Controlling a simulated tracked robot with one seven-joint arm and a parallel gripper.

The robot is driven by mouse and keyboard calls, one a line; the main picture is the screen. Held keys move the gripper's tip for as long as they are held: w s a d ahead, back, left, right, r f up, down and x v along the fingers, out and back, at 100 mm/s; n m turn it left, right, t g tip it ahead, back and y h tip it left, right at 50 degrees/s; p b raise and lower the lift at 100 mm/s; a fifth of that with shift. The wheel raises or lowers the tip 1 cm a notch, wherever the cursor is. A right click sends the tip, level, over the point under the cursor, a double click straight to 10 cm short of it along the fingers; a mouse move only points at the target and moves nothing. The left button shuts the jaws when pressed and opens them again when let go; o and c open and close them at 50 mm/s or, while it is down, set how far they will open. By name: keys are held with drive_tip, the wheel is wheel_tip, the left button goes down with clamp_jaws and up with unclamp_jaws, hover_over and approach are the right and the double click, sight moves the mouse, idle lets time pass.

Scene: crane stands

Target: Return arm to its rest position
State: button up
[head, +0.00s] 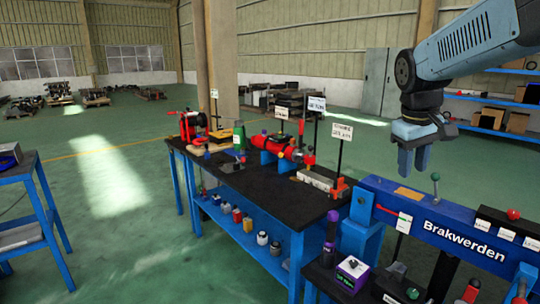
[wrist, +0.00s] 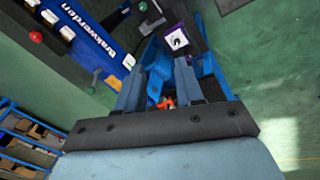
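My gripper (head: 413,158) hangs from my blue-grey arm at the upper right of the head view, fingers pointing down. It is in the air above the blue Brakwerden stand (head: 440,222). In the wrist view my gripper (wrist: 172,80) shows two blue-grey fingers with a clear gap between them. Nothing is held between the fingers. The blue stand with its white lettering also shows at the upper left of the wrist view (wrist: 85,42).
A blue bench with a black top (head: 250,180) stands left of the stand, bearing red machines and signs. A purple box (head: 352,272) sits at the stand's foot. Blue shelves (head: 490,112) stand behind my arm. Green floor (head: 110,220) is open at left.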

drive_tip(key=s+a+f+m+t+y, duration=0.1)
drive_tip(key=s+a+t, duration=0.1)
drive_tip(key=s+a, duration=0.2)
drive_tip(key=s+a+f+m+t+y, duration=0.1)
drive_tip(key=s+a, duration=0.3)
drive_tip(key=s, duration=0.5)
drive_tip(key=shift+s+a+f+m+t, duration=0.15)
drive_tip(key=shift+f+m+t, duration=0.25)
drive_tip(key=shift+f, duration=0.25)
